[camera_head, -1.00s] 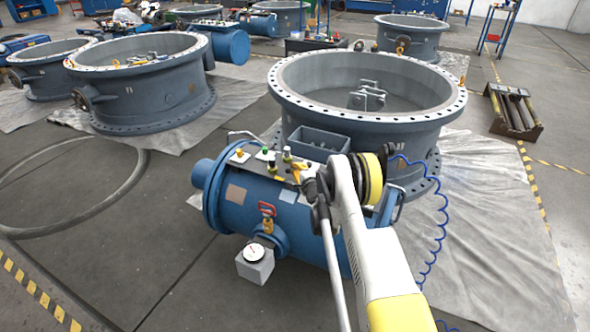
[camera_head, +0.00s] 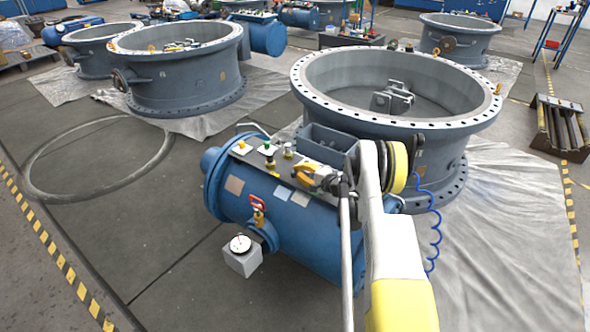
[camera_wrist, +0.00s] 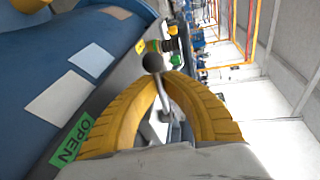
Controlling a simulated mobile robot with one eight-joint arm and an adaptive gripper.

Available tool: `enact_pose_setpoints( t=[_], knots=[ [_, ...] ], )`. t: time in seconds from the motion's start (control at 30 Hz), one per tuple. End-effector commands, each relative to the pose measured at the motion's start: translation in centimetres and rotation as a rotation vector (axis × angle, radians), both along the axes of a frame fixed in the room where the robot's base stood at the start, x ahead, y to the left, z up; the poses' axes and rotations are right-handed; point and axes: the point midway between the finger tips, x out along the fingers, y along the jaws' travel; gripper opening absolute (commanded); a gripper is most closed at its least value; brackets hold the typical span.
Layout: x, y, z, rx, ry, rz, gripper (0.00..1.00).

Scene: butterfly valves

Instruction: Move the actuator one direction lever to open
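The blue actuator (camera_head: 285,215) lies in front of the large grey butterfly valve (camera_head: 440,130), with a control panel along its top. In the wrist view the direction lever (camera_wrist: 153,62) has a black ball knob and a thin metal rod. The yellow fingers of my gripper (camera_wrist: 165,78) curve in on both sides of the rod, tips close together just below the knob, and appear shut on it. In the head view my gripper (camera_head: 312,178) is over the panel, and the lever is hard to make out.
A blue coiled hose (camera_head: 436,230) hangs to the right of my arm. More valves stand behind. The floor at left is clear apart from a ring (camera_head: 100,160).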

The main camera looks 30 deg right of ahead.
Motion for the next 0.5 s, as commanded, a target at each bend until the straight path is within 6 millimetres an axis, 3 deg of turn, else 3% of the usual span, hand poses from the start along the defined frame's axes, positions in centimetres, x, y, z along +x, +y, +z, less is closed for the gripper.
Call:
enact_pose_setpoints(
  t=[0.5],
  knots=[
    [-0.43, -0.20, 0.03, 0.000, 0.000, 0.052, 0.00]
  ],
)
